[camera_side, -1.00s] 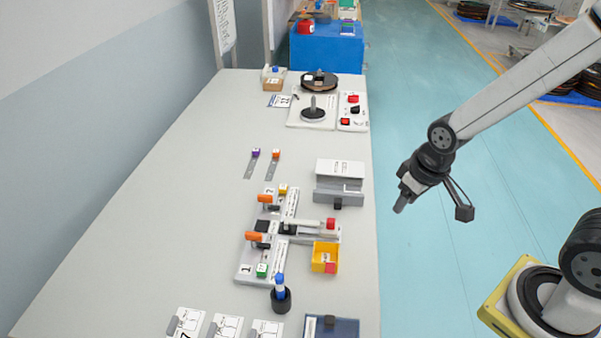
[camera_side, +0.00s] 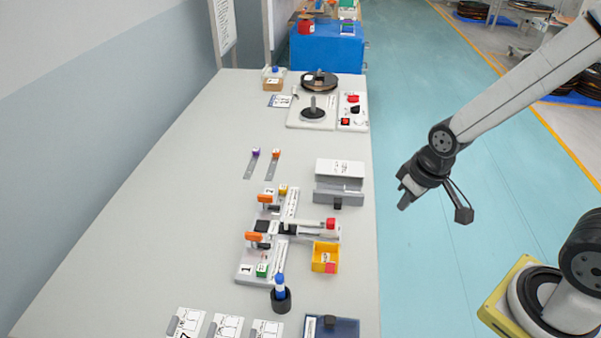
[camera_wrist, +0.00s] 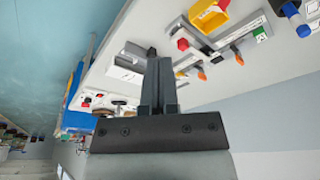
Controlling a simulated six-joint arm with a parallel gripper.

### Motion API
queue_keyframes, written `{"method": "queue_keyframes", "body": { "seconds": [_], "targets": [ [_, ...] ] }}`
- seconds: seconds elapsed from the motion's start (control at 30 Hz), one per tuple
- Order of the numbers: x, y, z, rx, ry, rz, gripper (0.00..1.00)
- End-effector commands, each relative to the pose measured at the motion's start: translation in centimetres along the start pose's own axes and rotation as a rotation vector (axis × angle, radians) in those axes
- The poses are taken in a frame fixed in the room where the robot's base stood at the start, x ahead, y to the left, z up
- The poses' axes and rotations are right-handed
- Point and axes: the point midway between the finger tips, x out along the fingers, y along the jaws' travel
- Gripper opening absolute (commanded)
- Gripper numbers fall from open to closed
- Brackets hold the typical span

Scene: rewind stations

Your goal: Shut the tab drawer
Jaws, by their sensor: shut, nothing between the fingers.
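The tab drawer unit is a box with a white labelled top (camera_side: 340,167) at the table's right edge. Its grey drawer (camera_side: 325,196) juts out on the near side, with a dark knob (camera_side: 338,203) on its front. It looks pulled out. My gripper (camera_side: 403,204) is shut and empty, in the air right of the table edge, apart from the drawer. In the wrist view my fingers (camera_wrist: 159,84) are together, and the drawer unit (camera_wrist: 127,62) shows just left of them, partly hidden, with its dark knob (camera_wrist: 151,52) above the fingers.
Nearer on the table are a yellow bin (camera_side: 325,250), a splicing fixture (camera_side: 262,250) with orange handles and a black cup (camera_side: 281,300) holding a blue-topped item. A reel station (camera_side: 313,112) stands farther back. The floor side around my gripper is free.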

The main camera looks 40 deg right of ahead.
Motion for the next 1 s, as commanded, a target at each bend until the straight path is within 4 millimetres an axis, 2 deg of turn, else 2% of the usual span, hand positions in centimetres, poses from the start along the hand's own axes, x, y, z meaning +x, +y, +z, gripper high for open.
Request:
{"method": "queue_keyframes", "body": {
  "seconds": [0.27,0.6,0.8,1.0],
  "targets": [
    [3.3,0.1,-3.2,-0.162,0.094,0.008,0.00],
    [9.0,0.8,-7.5,-0.438,0.249,0.092,0.00],
    [11.7,1.4,-9.0,-0.570,0.314,0.162,0.00],
    [12.9,1.7,-9.6,-0.634,0.342,0.203,0.00]
  ]
}}
